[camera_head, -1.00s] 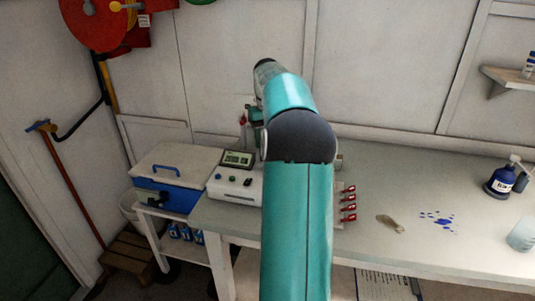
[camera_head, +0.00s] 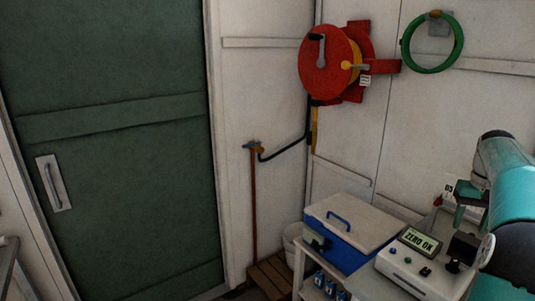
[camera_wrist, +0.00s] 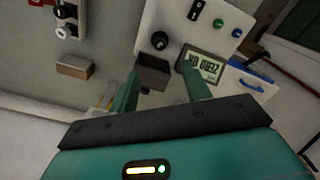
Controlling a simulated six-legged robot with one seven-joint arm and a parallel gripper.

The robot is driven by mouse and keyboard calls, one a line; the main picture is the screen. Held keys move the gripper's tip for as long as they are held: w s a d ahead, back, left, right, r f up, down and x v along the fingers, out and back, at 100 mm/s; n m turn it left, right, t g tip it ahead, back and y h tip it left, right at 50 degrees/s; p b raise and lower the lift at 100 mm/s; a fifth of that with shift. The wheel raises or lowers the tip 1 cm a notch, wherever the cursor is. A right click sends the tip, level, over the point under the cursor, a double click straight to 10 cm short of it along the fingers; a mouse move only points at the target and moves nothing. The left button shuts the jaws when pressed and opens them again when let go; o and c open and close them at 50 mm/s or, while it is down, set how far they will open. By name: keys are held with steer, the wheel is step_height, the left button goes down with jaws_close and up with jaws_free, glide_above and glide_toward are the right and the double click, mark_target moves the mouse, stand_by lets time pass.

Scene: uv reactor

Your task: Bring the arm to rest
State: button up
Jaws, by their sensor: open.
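My teal arm (camera_head: 515,225) enters from the right edge of the head view, reaching up over the bench. My gripper (camera_wrist: 160,84) is open and empty in the wrist view, its two green fingers apart. It hangs above the white instrument (camera_wrist: 175,25), whose display (camera_wrist: 203,66) reads "ZERO OK" upside down there. The instrument (camera_head: 411,272) also shows in the head view. A dark square well or block (camera_wrist: 152,74) lies beyond and between the fingertips; I cannot tell whether they touch it.
A blue and white cooler box (camera_head: 352,225) stands left of the instrument. A red hose reel (camera_head: 325,62) and green hoop (camera_head: 405,45) hang on the wall. A green door (camera_head: 115,150) fills the left. A small brown block (camera_wrist: 74,68) lies on the bench.

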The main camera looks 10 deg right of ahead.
steer(key=w+a+r+n+t+h, duration=0.1)
steer(key=a+r+n, duration=0.15)
steer(key=a, duration=1.05)
steer(key=w+a+r+n+t+h, duration=0.1)
steer(key=a+r, duration=0.2)
steer(key=a, duration=1)
steer(key=s+a+f+n+t+y, duration=0.1)
steer(key=s+a+f, duration=0.3)
steer(key=s+a, duration=0.4)
steer(key=s+a+f+n+t+y, duration=0.1)
steer(key=s+a+f, duration=0.3)
steer(key=a, duration=1)
steer(key=s+n+t, duration=0.1)
steer(key=s, duration=0.2)
steer(key=shift+s+f+t, duration=0.2)
steer(key=shift+s+t, duration=0.1)
steer(key=shift+s, duration=0.05)
